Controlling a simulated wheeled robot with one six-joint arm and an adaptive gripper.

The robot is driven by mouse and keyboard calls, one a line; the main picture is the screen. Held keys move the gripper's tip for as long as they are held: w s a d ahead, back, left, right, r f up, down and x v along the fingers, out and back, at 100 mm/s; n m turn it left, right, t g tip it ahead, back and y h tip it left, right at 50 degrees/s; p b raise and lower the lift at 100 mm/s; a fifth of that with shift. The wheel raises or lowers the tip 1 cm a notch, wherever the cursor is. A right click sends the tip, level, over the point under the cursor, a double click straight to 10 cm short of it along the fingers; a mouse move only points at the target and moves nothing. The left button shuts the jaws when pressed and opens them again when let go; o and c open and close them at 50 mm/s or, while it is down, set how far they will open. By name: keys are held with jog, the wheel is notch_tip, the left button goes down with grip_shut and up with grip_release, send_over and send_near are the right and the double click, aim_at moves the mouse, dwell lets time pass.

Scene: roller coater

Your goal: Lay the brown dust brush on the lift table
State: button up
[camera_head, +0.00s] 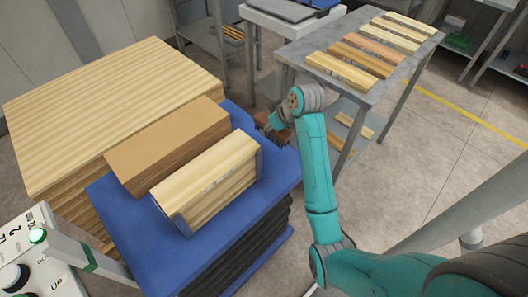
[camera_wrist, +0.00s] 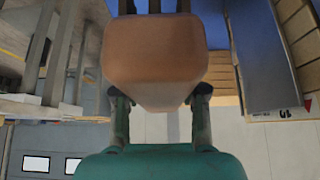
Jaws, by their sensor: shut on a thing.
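The brown dust brush (camera_wrist: 155,60) fills the upper middle of the wrist view, its blunt end toward the camera. My gripper (camera_head: 272,124) is shut on it, with a finger on each side. In the head view the brush shows only as a small brown patch (camera_head: 284,137), mostly hidden by the gripper and arm. The brush is just beyond the right rear edge of the lift table (camera_head: 118,212), which has a blue top and black bellows. I cannot tell whether the brush is over the top.
On the lift table lie a brown block (camera_head: 168,146) and a pale wood stack (camera_head: 207,180) with grey-blue end pieces. A large board stack (camera_head: 105,95) is behind left. A grey bench (camera_head: 350,92) with several boards stands right. The blue front-left strip is bare.

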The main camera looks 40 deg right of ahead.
aim_at(286, 134)
notch_tip(286, 134, down, 8)
jog(key=shift+f, duration=0.15)
dwell(0.3)
jog(key=shift+f, duration=0.1)
jog(key=o, duration=1.1)
jog(key=v, duration=1.2)
